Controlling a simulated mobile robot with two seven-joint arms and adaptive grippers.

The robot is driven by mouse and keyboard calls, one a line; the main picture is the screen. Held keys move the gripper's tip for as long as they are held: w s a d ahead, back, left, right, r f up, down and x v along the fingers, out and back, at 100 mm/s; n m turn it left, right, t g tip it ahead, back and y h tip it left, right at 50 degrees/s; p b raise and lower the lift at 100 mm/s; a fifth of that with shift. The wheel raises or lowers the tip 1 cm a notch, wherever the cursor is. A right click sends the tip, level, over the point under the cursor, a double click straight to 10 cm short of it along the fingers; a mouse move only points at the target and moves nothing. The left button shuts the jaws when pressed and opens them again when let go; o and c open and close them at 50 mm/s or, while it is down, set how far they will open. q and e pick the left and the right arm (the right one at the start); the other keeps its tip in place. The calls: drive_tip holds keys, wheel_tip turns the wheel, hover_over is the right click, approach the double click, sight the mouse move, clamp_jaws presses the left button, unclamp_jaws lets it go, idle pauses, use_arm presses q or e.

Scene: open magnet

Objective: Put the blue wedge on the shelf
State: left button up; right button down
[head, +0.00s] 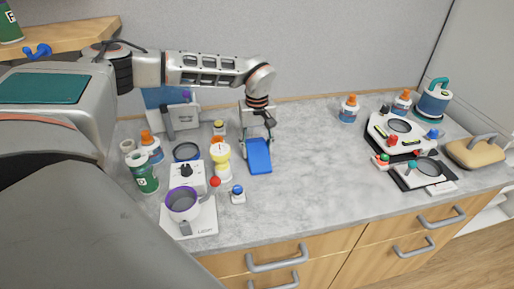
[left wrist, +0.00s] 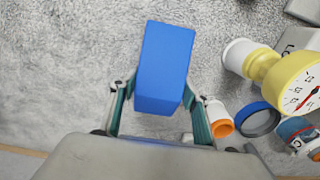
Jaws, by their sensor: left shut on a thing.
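The blue wedge (head: 259,157) is at the middle of the counter, in front of my left gripper (head: 257,138). In the left wrist view the wedge (left wrist: 165,65) sits between the two fingers of my left gripper (left wrist: 158,98), which are shut on its sides. Whether its lower end touches the counter I cannot tell. The wooden shelf (head: 75,36) is at the upper left of the head view, above the counter; my left arm hides part of it. My right gripper is not in view.
A yellow kitchen timer (head: 220,157), a white scale (head: 202,218) with a cup and a green jar (head: 144,174) crowd the counter left of the wedge. A green container (head: 9,25) stands on the shelf. The counter right of the wedge (head: 315,160) is clear.

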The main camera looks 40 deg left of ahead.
use_arm(q)
drive_tip(key=shift+f, duration=0.1)
drive_tip(key=o, duration=1)
drive_tip(key=shift+o, duration=0.2)
